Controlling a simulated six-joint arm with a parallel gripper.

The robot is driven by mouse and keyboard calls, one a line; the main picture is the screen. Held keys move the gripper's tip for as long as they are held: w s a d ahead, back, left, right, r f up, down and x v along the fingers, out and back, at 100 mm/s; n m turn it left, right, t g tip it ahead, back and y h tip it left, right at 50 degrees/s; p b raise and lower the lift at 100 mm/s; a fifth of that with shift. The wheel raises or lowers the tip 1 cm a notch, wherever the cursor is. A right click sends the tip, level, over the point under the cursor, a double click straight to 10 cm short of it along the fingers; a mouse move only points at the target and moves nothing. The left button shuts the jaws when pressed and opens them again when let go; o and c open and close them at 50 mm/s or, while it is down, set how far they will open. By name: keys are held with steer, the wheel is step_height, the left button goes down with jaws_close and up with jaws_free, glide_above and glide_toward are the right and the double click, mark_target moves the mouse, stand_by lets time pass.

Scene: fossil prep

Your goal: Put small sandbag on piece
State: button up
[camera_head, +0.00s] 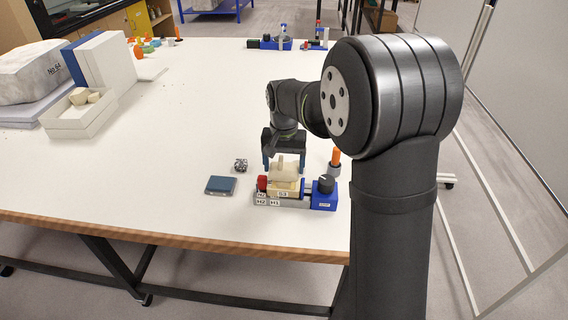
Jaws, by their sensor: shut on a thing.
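My gripper (284,162) points down over a small fixture near the table's front edge. Its blue fingers are shut on a small cream, lumpy thing (285,172), which looks like the small sandbag. Directly below is a pale tan block (284,189), which looks like the piece, in the fixture (294,202) with a label on its front. The sandbag appears to be on or just above the block; I cannot tell whether they touch. The fixture has a blue end with a black knob (326,184) at right and a red part (262,184) at left.
A flat blue-grey square (220,185) and a small speckled cube (240,165) lie left of the fixture. An orange-topped tool (334,162) stands behind its right end. A white box (78,118) with tan pieces is at left. The table's middle is clear.

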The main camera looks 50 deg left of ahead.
mark_target(284, 166)
steer(key=shift+f, duration=0.15)
steer(key=o, duration=1.1)
step_height(284, 166, up, 12)
steer(key=shift+r, duration=0.2)
